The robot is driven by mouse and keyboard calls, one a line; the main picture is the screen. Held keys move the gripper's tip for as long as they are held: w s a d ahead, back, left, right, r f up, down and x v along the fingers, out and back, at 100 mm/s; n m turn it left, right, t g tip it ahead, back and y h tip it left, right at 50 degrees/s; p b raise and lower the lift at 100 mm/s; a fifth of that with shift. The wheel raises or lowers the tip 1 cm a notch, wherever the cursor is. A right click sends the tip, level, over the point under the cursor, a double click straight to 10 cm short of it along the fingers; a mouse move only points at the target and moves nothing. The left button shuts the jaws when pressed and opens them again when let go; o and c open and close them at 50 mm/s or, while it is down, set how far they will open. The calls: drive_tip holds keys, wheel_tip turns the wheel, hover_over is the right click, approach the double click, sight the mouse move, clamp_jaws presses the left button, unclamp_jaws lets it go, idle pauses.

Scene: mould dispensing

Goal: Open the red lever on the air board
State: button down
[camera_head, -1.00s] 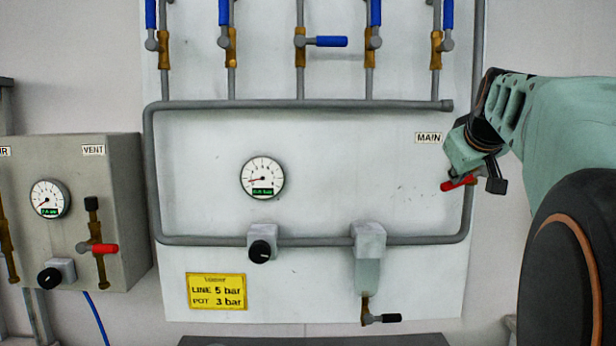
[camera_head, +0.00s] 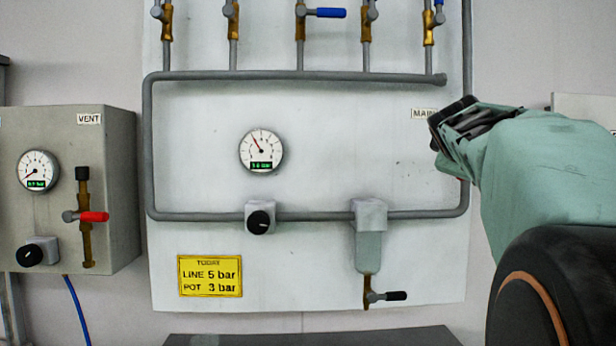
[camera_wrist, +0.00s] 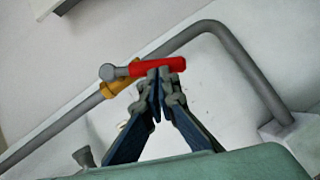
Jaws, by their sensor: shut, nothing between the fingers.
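The red lever (camera_wrist: 150,67) shows in the wrist view, fixed at a brass valve (camera_wrist: 116,87) on a grey pipe. The handle points right, at a slant to the pipe's run. My gripper (camera_wrist: 162,80) is shut and empty, with its fingertips right at the handle's outer part; whether they touch it I cannot tell. In the head view my gripper (camera_head: 440,135) is beside the MAIN label (camera_head: 424,113) on the white air board (camera_head: 330,150), and my arm hides the red lever. The board's round gauge (camera_head: 261,151) has its needle up and left of centre.
A grey VENT box (camera_head: 120,190) with a gauge and another red lever (camera_head: 94,217) stands at the left. A filter with a black-handled drain (camera_head: 396,296) and a black knob (camera_head: 260,221) sit on the lower pipe. A dark surface (camera_head: 320,338) lies below.

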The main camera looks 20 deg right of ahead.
drive_tip(key=d+f+n+b, duration=0.1)
drive_tip(key=b, duration=0.1)
drive_tip(key=d+n+h+b, duration=0.1)
drive_tip(key=b, duration=0.1)
drive_tip(key=shift+s+d+f+t+b, duration=0.1)
drive_tip(key=shift+s+f+t+b, duration=0.15)
drive_tip(key=shift+f+t+b, duration=0.15)
drive_tip(key=shift+d, duration=0.2)
idle(0.3)
drive_tip(key=shift+a+f, duration=0.1)
